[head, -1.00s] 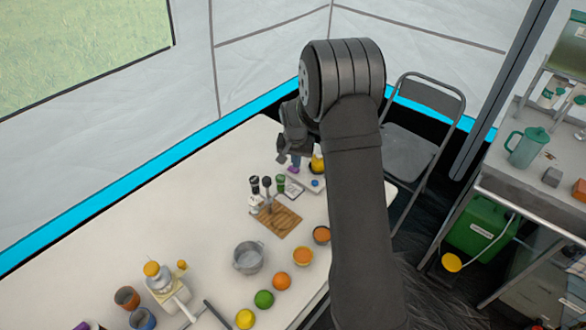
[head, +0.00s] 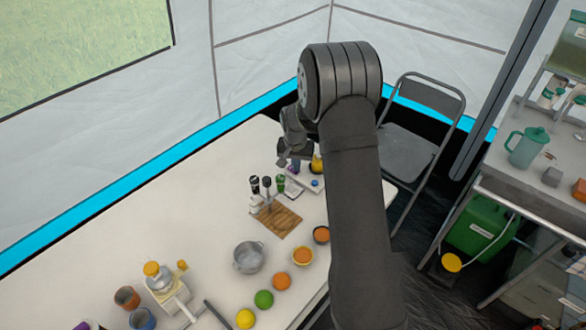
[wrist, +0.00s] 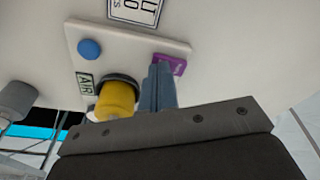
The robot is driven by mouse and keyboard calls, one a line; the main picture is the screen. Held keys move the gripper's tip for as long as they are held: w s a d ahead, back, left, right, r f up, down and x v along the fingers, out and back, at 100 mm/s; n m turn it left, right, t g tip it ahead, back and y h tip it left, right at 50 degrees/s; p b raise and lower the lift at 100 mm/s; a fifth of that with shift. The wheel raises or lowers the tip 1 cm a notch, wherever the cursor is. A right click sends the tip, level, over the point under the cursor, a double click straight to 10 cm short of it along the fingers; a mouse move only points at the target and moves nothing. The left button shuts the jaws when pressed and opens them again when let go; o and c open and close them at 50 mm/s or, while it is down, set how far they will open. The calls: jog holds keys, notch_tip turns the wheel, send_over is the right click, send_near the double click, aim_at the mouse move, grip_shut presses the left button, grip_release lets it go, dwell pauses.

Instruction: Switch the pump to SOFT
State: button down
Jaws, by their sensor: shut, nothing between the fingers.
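A pale panel (wrist: 75,35) fills the upper wrist view, with a blue button (wrist: 90,49), a yellow knob (wrist: 115,101) on a dark round base, a small label that seems to read AIR (wrist: 86,84) and a purple label (wrist: 168,64) whose text I cannot read. My gripper (wrist: 160,70) is shut and empty, its grey-blue fingers between the yellow knob and the purple label. I cannot tell whether the tips touch the panel. No lever shows clearly; the fingers may hide one. In the head view the blue button (head: 315,183) and yellow knob (head: 317,165) sit beside my gripper.
Dark and light bottles (head: 267,186) and a wooden board (head: 278,221) stand near the panel on the white table (head: 200,215). A metal pot (head: 248,257), bowls, fruit and a juicer (head: 167,285) are nearer. A folding chair (head: 410,150) stands behind.

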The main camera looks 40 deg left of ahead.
notch_tip(320, 180, up, 7)
dwell(0.8)
jog(key=shift+f, duration=0.1)
jog(key=shift+f, duration=3.35)
jog(key=shift+r, duration=4.3)
jog(key=d+r+n+g, duration=0.1)
jog(key=d+r+n, duration=0.2)
jog(key=d+n, duration=0.3)
jog(key=shift+n+h, duration=0.3)
jog(key=shift+n, duration=1.4)
jog(key=shift+w+d, duration=0.1)
jog(key=shift+d, duration=0.05)
